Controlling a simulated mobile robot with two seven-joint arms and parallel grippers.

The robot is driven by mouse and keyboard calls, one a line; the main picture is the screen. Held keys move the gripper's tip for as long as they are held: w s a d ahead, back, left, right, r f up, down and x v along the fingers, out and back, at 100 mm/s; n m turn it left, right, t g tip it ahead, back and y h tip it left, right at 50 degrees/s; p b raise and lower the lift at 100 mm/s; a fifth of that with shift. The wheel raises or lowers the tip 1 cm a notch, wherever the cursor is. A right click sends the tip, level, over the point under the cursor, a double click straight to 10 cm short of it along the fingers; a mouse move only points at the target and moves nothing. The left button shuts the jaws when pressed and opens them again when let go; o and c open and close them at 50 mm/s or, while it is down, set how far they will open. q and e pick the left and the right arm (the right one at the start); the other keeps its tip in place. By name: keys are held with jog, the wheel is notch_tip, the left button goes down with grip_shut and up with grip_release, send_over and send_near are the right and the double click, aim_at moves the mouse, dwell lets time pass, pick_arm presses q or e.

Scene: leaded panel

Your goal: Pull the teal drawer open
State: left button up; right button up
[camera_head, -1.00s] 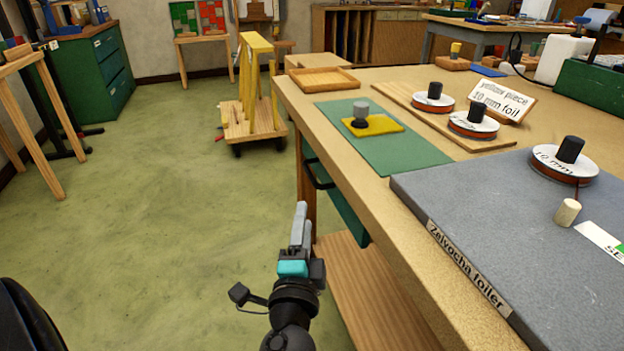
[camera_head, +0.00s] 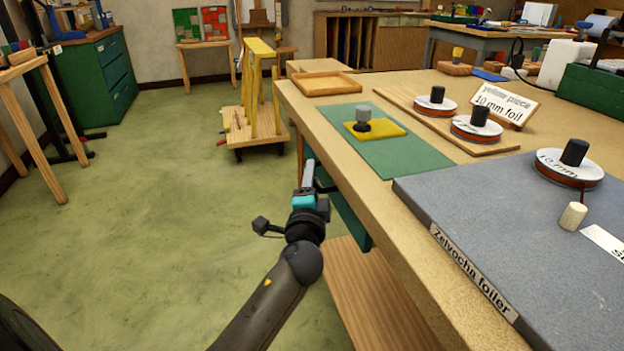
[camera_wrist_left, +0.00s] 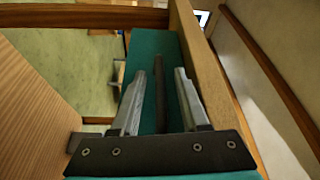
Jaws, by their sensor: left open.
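The teal drawer (camera_head: 350,217) sits under the near-left edge of the workbench. My left gripper (camera_head: 308,172) is at the drawer's front in the head view and covers its handle there. In the left wrist view, the teal front (camera_wrist_left: 150,42) fills the middle, with the dark bar handle (camera_wrist_left: 160,95) running lengthwise. The two fingers of my left gripper (camera_wrist_left: 169,68) are spread, one on each side of the handle, with visible gaps. Whether the fingertips touch the front cannot be told. The drawer looks shut. My right gripper is out of view.
The workbench top (camera_head: 400,85) carries a green mat (camera_head: 385,160) with a yellow piece, foil reels and a grey foiler slab (camera_head: 540,240). A wooden lower shelf (camera_head: 375,300) lies below the drawer. The floor (camera_head: 150,220) to the left is clear; a wooden cart (camera_head: 250,128) stands beyond.

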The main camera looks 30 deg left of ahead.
pick_arm(q)
jog(key=shift+w, duration=0.15)
jog(key=shift+c, duration=0.2)
grip_shut()
dwell(1.2)
